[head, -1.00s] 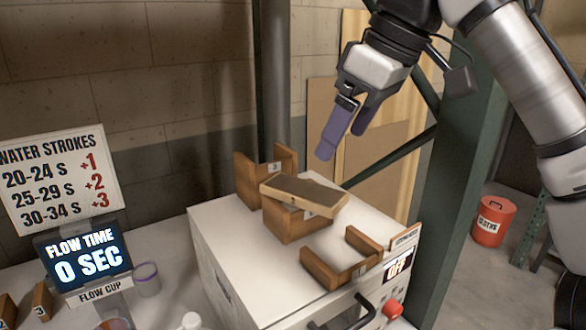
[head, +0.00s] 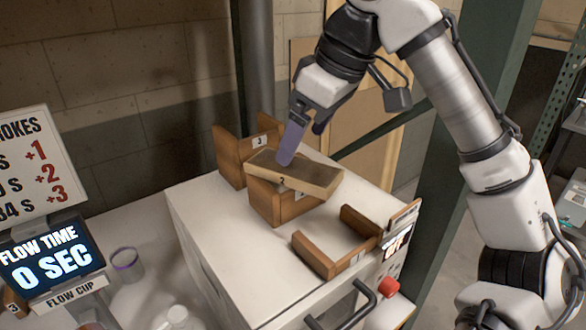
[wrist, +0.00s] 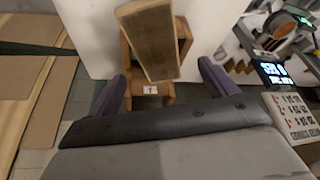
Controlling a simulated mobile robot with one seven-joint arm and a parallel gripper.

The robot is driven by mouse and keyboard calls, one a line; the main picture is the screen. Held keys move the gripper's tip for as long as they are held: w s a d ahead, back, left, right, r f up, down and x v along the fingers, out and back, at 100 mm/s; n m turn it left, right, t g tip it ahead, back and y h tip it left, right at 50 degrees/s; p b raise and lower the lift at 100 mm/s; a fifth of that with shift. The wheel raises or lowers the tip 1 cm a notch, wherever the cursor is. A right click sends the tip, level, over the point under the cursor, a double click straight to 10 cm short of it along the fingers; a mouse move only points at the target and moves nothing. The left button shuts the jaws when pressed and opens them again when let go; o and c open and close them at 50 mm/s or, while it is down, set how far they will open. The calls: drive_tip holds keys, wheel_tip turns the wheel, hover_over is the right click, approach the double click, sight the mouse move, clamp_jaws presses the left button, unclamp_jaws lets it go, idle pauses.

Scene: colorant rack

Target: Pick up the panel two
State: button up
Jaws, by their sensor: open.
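Panel two (head: 312,176) is a flat wooden block with a dark top and a "2" on its front edge. It rests across the top of a wooden holder (head: 275,206) on the white cabinet. My gripper (head: 303,145) is open, with purple fingers pointing down above and behind the panel; one finger overlaps the panel's far side in the head view. In the wrist view the panel (wrist: 150,42) lies ahead, between the lines of the two spread fingers (wrist: 164,92). I cannot tell whether a finger touches it.
A holder marked 3 (head: 228,158) stands close behind the panel. An empty holder (head: 318,258) sits in front on the cabinet top (head: 200,205). The flow time display (head: 50,255) and a cup (head: 127,265) are at left. A green post (head: 455,150) stands at right.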

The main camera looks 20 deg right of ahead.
sight(294, 166)
drive_tip(key=shift+d+p+x, duration=0.15)
drive_tip(key=shift+p+x, duration=0.3)
drive_tip(key=shift+x, duration=0.9)
drive_tip(key=shift+d+p+x, duration=0.15)
drive_tip(key=shift+p+x, duration=0.25)
drive_tip(key=shift+x, duration=0.95)
drive_tip(key=shift+f, duration=0.1)
drive_tip(key=shift+c, duration=0.3)
drive_tip(key=c, duration=1.2)
drive_tip(key=shift+o, duration=0.2)
